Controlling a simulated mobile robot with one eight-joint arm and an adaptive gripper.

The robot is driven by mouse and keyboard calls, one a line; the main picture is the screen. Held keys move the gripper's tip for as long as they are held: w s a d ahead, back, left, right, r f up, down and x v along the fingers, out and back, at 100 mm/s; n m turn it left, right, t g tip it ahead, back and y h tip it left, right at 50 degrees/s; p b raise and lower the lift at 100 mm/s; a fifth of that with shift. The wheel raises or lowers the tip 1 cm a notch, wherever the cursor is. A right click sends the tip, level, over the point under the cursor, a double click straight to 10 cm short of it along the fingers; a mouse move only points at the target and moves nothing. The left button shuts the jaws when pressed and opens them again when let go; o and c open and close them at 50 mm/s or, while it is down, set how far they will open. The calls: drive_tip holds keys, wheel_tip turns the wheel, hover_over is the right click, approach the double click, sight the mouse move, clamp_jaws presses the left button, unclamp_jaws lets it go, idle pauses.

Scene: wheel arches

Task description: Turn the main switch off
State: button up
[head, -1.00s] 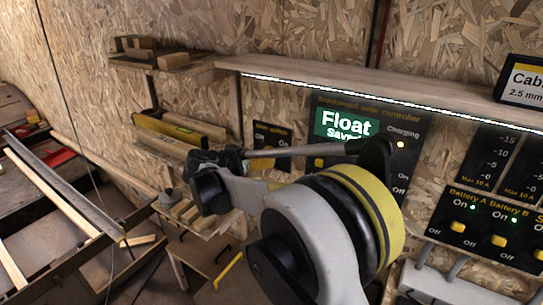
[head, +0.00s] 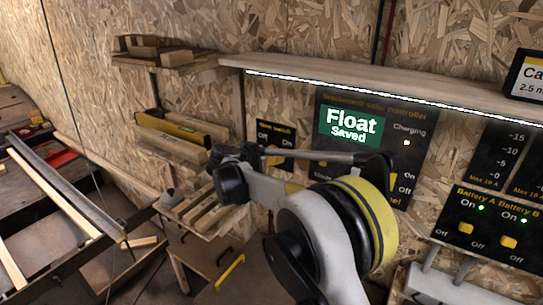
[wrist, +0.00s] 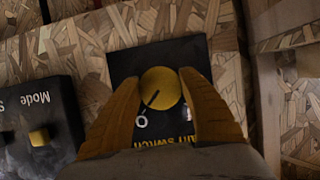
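The main switch is a yellow round knob (wrist: 160,88) on a black plate. The line on it points to the lower left in the wrist view, towards a partly covered "O" letter. The lettering is upside down there. My gripper (wrist: 158,80) has its two yellow-brown fingers on either side of the knob. The right finger is very close to it; contact is unclear. A gap appears at the left finger, so the gripper looks open. In the head view the switch plate (head: 276,136) shows "Off" left and "On" right; my arm hides the knob and fingers.
A mode-switch plate (wrist: 38,118) with a yellow knob is at the left in the wrist view. The solar controller (head: 351,124) reads "Float Saved". Battery switches (head: 487,228) are at the right. A wooden shelf (head: 400,88) juts out above the panels.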

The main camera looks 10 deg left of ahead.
idle(0.4)
drive_tip(key=n+h+p, duration=0.1)
drive_tip(key=n+h, duration=0.1)
drive_tip(key=shift+n+g+p, duration=0.3)
drive_tip(key=shift+n+p, duration=0.05)
drive_tip(key=shift+n, duration=0.05)
drive_tip(key=n+h, duration=0.2)
drive_tip(key=n, duration=0.1)
drive_tip(key=shift+d+p, duration=0.1)
drive_tip(key=shift+p, duration=0.2)
drive_tip(key=n+h, duration=0.2)
drive_tip(key=n, duration=0.2)
drive_tip(key=shift+b, duration=0.3)
drive_tip(key=shift+r+n+t+h+b, duration=0.1)
drive_tip(key=shift+n+t+h+b, duration=0.45)
drive_tip(key=shift+n, duration=1.25)
drive_tip(key=shift+d+h, duration=0.1)
drive_tip(key=shift+h, duration=0.15)
drive_tip(key=o, duration=1.2)
